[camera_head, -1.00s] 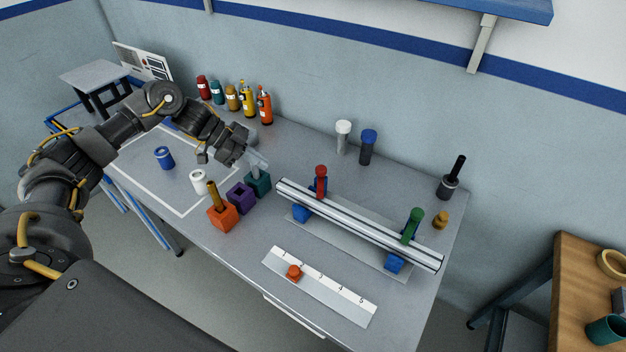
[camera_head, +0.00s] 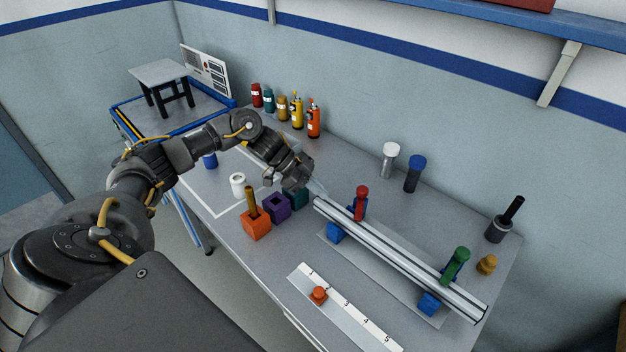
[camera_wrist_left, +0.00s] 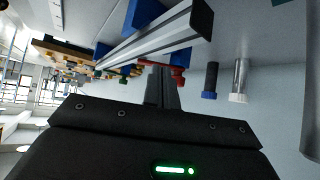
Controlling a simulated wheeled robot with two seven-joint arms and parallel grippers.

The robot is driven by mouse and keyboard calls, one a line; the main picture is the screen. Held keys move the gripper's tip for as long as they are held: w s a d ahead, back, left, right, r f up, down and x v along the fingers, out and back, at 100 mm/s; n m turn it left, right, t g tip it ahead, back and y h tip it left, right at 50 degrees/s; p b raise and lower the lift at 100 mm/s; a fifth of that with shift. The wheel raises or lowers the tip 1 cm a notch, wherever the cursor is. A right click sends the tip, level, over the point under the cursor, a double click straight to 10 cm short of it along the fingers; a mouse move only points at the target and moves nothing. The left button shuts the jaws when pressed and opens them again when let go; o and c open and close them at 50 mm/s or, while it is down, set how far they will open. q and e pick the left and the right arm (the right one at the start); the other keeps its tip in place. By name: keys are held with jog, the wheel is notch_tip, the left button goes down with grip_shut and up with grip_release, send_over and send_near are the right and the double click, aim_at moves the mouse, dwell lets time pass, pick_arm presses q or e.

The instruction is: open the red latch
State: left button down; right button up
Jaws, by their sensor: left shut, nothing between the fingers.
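The red latch (camera_head: 360,203) stands upright on the blue clamp near the left end of a silver rail (camera_head: 400,258). It also shows in the left wrist view (camera_wrist_left: 178,73), just beyond the fingertips. My left gripper (camera_head: 320,190) is shut and empty, beside the rail's left end and to the left of the red latch, apart from it in the head view. In the left wrist view the shut fingers (camera_wrist_left: 162,78) overlap part of the latch, so I cannot tell whether they touch. A green latch (camera_head: 456,264) stands near the rail's right end. My right gripper is not in view.
Orange (camera_head: 256,225), purple (camera_head: 276,207) and teal (camera_head: 296,196) blocks stand near my left gripper. A white-capped (camera_head: 389,160) and a blue-capped cylinder (camera_head: 414,174) stand behind the rail. A numbered strip with an orange knob (camera_head: 319,295) lies in front.

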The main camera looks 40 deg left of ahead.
aim_at(347, 211)
pick_arm(q)
jog(key=d+f, duration=0.1)
jog(key=d, duration=0.1)
jog(key=w+d+p, duration=0.1)
jog(key=d, duration=0.1)
jog(key=w+d+f+p, duration=0.1)
jog(key=shift+w+d+f, duration=0.15)
jog(key=shift+d+f, duration=0.2)
jog(key=shift+d, duration=0.05)
jog(key=shift+w+d+f+p, duration=0.2)
jog(key=shift+d+p, duration=0.2)
jog(key=shift+d, duration=0.15)
jog(key=shift+w+d+r, duration=0.1)
jog(key=shift+d, duration=0.15)
jog(key=shift+d, duration=0.2)
